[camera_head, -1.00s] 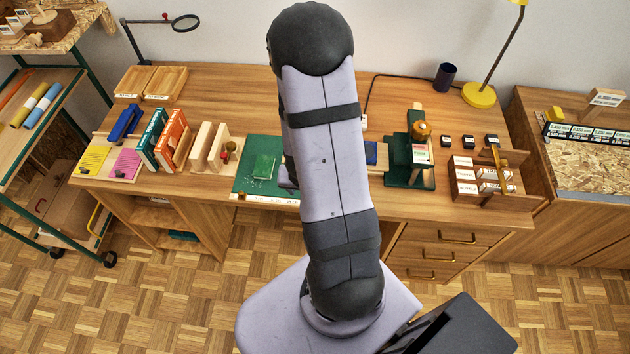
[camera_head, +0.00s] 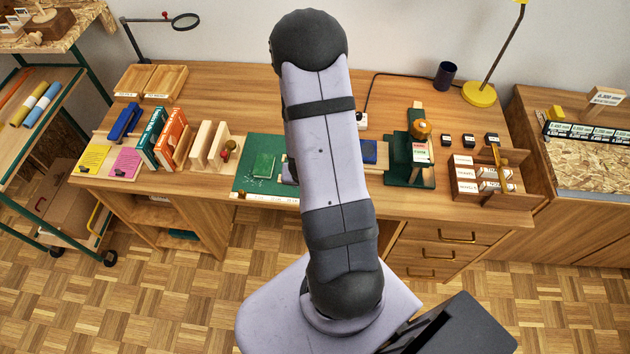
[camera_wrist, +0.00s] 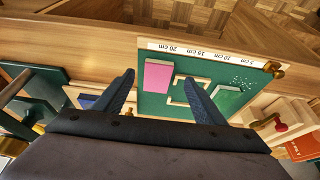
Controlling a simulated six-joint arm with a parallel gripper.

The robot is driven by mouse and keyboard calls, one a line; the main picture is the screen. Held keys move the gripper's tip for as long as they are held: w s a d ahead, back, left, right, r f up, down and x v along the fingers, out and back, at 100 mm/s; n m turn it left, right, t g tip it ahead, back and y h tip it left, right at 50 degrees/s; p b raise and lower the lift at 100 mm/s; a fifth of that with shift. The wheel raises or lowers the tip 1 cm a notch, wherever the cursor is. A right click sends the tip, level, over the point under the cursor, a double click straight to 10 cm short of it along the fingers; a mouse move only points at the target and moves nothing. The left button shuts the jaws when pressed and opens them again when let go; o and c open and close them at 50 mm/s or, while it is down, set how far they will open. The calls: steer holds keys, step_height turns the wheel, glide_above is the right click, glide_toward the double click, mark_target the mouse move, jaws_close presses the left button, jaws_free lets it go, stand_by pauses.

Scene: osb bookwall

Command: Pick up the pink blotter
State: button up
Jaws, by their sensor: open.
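A flat pink block (camera_wrist: 157,76), which looks like the pink blotter, lies on the green cutting mat (camera_wrist: 150,106) near its ruler edge in the wrist view. In the head view my arm hides that part of the mat (camera_head: 243,184). My gripper (camera_wrist: 160,79) is open and empty. In the wrist view its fingertips appear on either side of the block, but I cannot tell their height above it.
A green booklet (camera_head: 263,166) lies on the mat, and a thin wooden frame (camera_wrist: 184,92) shows beside the pink block. Upright books (camera_head: 171,137) and wooden dividers (camera_head: 210,145) stand left of the mat. A green press (camera_head: 410,160) stands to its right.

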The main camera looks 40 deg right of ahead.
steer(key=shift+s+p+x, duration=0.2)
steer(key=shift+p+x, duration=0.2)
steer(key=shift+x, duration=1.8)
steer(key=c, duration=1.1)
